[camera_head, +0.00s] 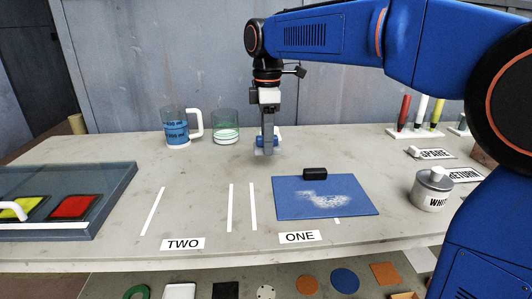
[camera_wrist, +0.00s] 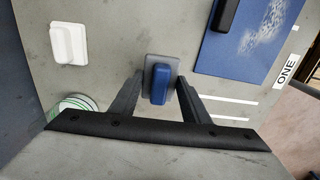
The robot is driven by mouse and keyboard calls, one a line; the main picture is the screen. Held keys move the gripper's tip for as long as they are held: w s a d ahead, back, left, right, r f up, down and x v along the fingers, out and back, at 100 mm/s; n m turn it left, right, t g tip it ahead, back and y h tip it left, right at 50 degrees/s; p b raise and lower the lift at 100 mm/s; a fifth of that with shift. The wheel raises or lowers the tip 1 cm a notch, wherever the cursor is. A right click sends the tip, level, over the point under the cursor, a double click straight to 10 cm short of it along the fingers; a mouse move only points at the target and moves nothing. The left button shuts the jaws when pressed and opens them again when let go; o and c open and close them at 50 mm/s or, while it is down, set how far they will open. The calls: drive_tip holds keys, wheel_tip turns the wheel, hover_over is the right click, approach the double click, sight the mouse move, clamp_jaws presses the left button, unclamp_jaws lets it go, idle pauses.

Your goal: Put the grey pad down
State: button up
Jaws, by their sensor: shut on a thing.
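The grey pad (camera_wrist: 150,62) with a blue handle (camera_wrist: 160,85) is between the two fingers of my gripper (camera_wrist: 160,80) in the wrist view. In the head view my gripper (camera_head: 267,133) points straight down, shut on the handle, with the grey pad (camera_head: 263,152) under it. The pad is low over the bare back middle of the table (camera_head: 190,200). I cannot tell whether its underside touches the table. The fingers hide part of the pad in the head view.
A blue board (camera_head: 325,198) with white powder and a black block (camera_head: 315,174) lies right of the pad. Bare table lies in front, with white strips.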

drive_tip(key=shift+f, duration=2.05)
drive_tip(key=shift+f, duration=0.15)
drive_tip(key=o, duration=0.9)
drive_tip(key=shift+o, duration=0.2)
wheel_tip(320, 180, up, 12)
drive_tip(key=shift+f, duration=0.1)
drive_tip(key=shift+r, duration=0.3)
drive_tip(key=shift+s, duration=0.15)
